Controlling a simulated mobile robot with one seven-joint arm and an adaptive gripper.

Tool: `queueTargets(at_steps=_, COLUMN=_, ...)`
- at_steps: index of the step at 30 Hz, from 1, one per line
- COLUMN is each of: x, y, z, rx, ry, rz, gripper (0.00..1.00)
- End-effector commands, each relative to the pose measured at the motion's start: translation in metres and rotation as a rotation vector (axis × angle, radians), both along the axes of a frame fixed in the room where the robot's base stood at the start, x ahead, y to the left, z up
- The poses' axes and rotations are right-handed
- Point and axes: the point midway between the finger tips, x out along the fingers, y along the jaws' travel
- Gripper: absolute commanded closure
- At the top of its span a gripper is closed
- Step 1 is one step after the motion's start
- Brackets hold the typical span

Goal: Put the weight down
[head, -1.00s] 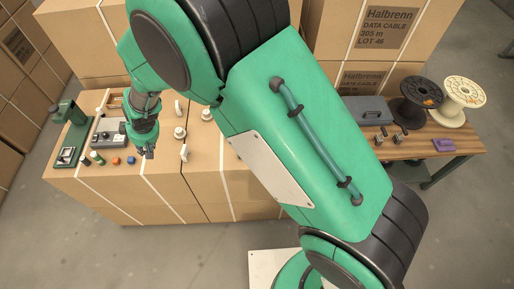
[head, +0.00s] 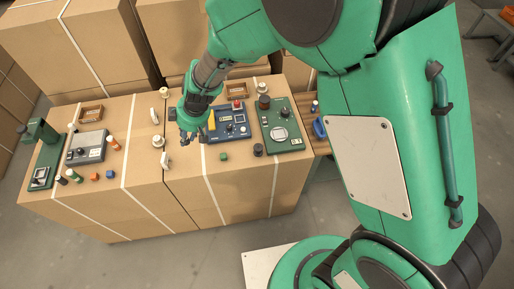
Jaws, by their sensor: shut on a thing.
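My gripper (head: 193,139) hangs over the right-hand cardboard box, just left of a blue device (head: 229,124). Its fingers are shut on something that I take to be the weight. The held weight is too small and too hidden by the fingers to make out its shape. I cannot tell whether it touches the box top. A small dark knob-like piece (head: 257,150) stands on the same box top, right of the gripper and apart from it.
A green device (head: 282,130) stands right of the blue one, and a green cube (head: 223,156) lies in front. White spools (head: 158,141) stand left of my gripper. A grey device (head: 86,147) and several small pieces occupy the left box. The front middle is clear.

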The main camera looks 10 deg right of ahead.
Motion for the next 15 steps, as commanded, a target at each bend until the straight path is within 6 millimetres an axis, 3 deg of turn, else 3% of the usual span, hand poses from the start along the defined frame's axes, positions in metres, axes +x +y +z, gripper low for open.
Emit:
queueTargets(at_steps=3, x=-0.004, y=-0.04, z=0.001, rx=0.001, ry=0.0, rz=-0.005, gripper=1.0)
queueTargets(at_steps=15, x=-0.039, y=-0.152, z=0.001, rx=0.0, ry=0.001, rz=0.003, gripper=1.0)
